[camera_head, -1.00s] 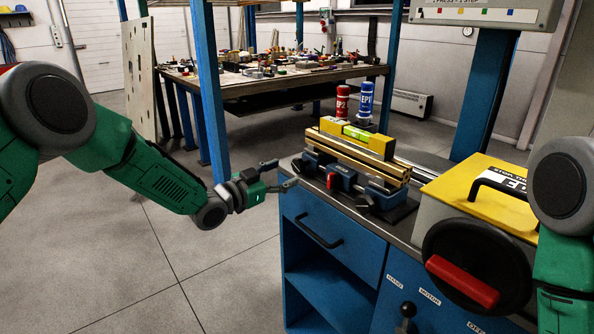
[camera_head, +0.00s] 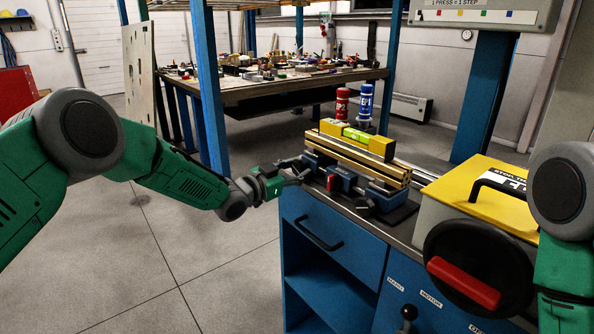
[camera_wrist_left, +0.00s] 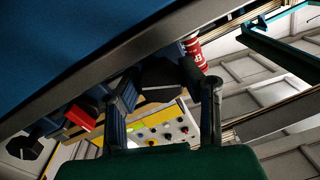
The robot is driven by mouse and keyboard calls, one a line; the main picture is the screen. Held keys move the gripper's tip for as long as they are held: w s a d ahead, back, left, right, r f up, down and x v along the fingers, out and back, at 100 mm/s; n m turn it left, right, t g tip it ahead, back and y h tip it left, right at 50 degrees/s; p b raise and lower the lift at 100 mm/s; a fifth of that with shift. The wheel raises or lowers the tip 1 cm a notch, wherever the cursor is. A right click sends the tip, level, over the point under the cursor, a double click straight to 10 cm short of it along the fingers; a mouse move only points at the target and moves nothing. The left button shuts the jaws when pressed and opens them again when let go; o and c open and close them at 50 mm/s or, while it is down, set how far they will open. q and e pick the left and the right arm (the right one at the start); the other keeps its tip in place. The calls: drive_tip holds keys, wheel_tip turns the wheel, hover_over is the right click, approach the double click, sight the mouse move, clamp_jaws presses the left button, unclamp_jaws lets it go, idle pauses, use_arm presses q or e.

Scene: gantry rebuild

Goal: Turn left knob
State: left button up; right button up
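A blue clamp fixture with a left block (camera_head: 312,162) and a right block (camera_head: 386,196) stands on the cabinet top. A dark knob (camera_head: 364,204) sits at the front near the right block. My left gripper (camera_head: 303,171) is at the fixture's left end, its fingers apart. In the left wrist view, a dark knob-like part (camera_wrist_left: 160,76) shows beyond and between the fingers of my left gripper (camera_wrist_left: 165,100). I cannot tell whether they touch it. Another dark knob (camera_wrist_left: 24,147) shows at the left there. My right arm is at the right edge; its gripper is out of view.
Brass-coloured bars and a yellow level (camera_head: 346,133) lie across the fixture. Red (camera_head: 342,103) and blue (camera_head: 365,104) cans stand behind it. A yellow-topped box (camera_head: 470,190) with a red-handled black disc (camera_head: 440,240) stands at the right. Floor left of the cabinet is clear.

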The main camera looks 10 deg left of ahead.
use_arm(q)
drive_tip(key=shift+n, duration=0.3)
drive_tip(key=shift+a+n+p, duration=0.1)
drive_tip(key=shift+n+p, duration=0.4)
drive_tip(key=shift+n, duration=2.5)
drive_tip(key=o, duration=1.2)
drive_tip(key=shift+g, duration=0.3)
drive_tip(key=v, duration=1.2)
